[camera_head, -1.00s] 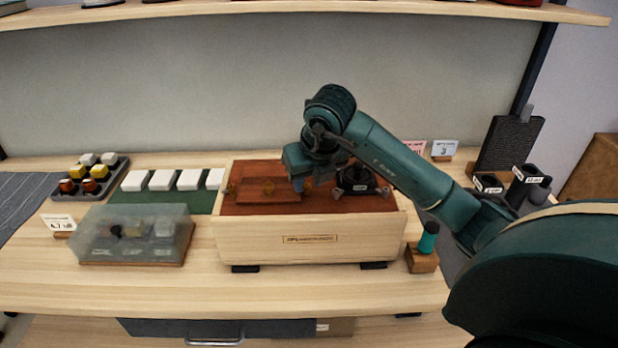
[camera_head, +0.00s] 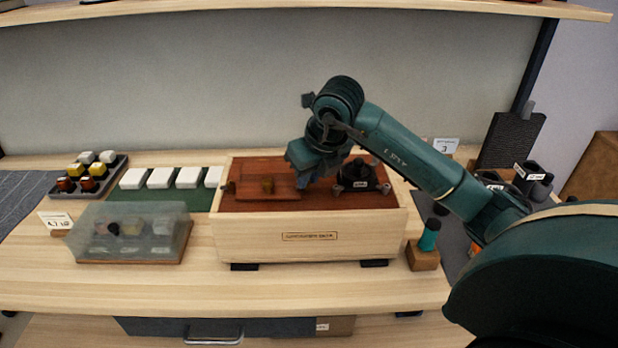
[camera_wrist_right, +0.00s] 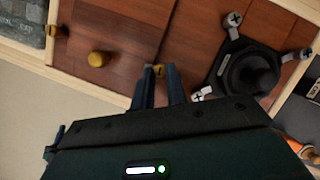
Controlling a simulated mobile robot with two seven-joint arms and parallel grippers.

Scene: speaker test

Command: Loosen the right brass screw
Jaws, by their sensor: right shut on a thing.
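The right brass screw (camera_wrist_right: 159,70) shows between the fingertips of my right gripper (camera_wrist_right: 157,74) in the right wrist view. The gripper is shut on it; in the head view my right gripper (camera_head: 303,184) hides it. The screw sits at the right end of a reddish-brown panel (camera_head: 252,195) on top of the light wooden speaker box (camera_head: 250,236). A brass knob (camera_head: 268,186) stands mid-panel, and the left brass screw (camera_head: 230,188) is at the panel's left end. My left gripper is not in view.
A black speaker driver (camera_head: 357,174) with grey corner screws lies just right of the gripper. A clear-covered case (camera_head: 120,235), white blocks (camera_head: 161,178) and a knob tray (camera_head: 110,178) stand left. A teal-handled tool (camera_head: 429,236) stands in a block at right.

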